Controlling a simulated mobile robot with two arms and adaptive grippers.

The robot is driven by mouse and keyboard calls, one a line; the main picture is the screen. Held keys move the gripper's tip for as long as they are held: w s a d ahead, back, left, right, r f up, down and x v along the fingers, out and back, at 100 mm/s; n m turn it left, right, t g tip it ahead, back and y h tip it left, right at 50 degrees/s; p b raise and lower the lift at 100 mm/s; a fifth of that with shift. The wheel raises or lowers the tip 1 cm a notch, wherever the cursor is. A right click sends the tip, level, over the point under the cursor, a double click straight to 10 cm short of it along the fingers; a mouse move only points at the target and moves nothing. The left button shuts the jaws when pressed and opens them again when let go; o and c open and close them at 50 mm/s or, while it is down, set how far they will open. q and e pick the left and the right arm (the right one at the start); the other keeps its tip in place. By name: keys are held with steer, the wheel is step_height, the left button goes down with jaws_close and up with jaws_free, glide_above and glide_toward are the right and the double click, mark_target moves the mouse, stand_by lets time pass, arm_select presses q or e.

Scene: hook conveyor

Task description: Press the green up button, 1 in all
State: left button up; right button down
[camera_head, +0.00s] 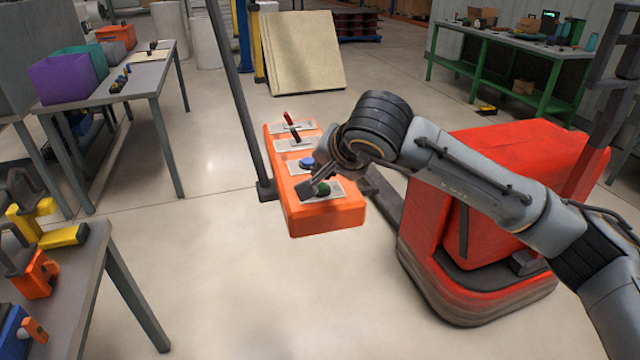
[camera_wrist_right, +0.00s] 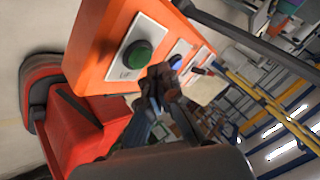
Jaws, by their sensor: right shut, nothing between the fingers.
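The green button (camera_head: 323,189) sits on a white plate at the near end of the orange control box (camera_head: 330,219). It also shows in the wrist view as a green dome (camera_wrist_right: 137,54) with a dark rim. My right gripper (camera_head: 308,190) is shut and empty, its tips close to the green button. In the wrist view the right gripper (camera_wrist_right: 160,76) appears just to the right of the button's edge, over the box face. I cannot tell whether it touches. A blue button (camera_head: 306,163) is the neighbour on the box. My left gripper is not in view.
A red machine body (camera_head: 520,170) stands to the right. Grey tables (camera_head: 150,75) line the left, with open floor between.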

mark_target(322, 188)
steer(key=shift+r+p, duration=1.05)
steer(key=shift+r, duration=1.45)
